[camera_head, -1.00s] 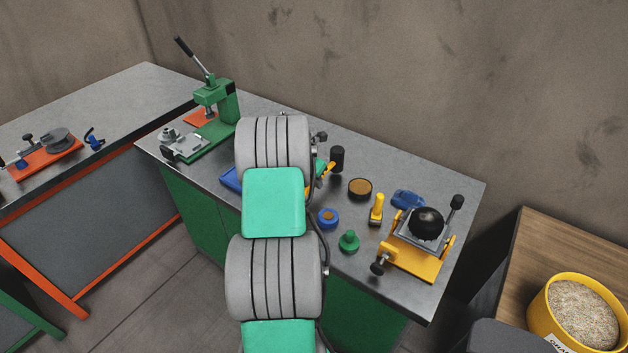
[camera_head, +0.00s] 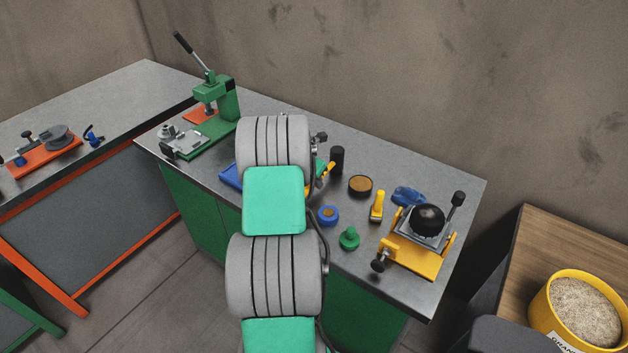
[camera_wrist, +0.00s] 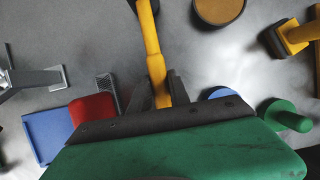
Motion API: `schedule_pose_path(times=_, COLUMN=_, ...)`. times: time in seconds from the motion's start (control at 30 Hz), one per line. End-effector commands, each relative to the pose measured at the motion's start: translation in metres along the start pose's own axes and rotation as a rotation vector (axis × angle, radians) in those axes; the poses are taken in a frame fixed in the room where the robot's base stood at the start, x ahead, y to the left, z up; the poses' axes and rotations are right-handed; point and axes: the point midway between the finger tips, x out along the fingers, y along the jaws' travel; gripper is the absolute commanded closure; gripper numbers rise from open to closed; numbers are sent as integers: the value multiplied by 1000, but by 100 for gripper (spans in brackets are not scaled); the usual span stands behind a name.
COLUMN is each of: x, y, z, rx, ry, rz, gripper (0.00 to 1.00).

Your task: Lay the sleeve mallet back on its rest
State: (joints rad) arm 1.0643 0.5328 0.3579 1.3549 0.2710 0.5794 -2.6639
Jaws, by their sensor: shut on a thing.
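The sleeve mallet's yellow handle (camera_wrist: 152,45) runs up from between my gripper's dark fingers (camera_wrist: 158,88) in the wrist view. My gripper is shut on this handle. The mallet's head lies mostly beyond the top edge there, with only a dark bit showing. In the head view, a yellow piece (camera_head: 328,171), likely the handle, shows beside a black cylinder (camera_head: 337,158); I cannot tell if that cylinder is the mallet's head. My arm hides the gripper in that view. I cannot make out the mallet's rest for certain.
A blue tray (camera_wrist: 44,135) and a red block (camera_wrist: 92,108) lie left of my gripper. A brown-topped round pot (camera_head: 360,186), a blue ring (camera_head: 327,215), a green knob (camera_head: 349,238) and a yellow-handled tool (camera_head: 377,206) stand to the right. A green press (camera_head: 220,105) stands at the back left.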

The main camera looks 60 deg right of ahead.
Motion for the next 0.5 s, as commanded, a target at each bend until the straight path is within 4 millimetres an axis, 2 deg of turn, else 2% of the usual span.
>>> schedule_pose_path(times=0.5, x=5, y=1, z=-1, rx=1, ry=-3, rz=2, gripper=100)
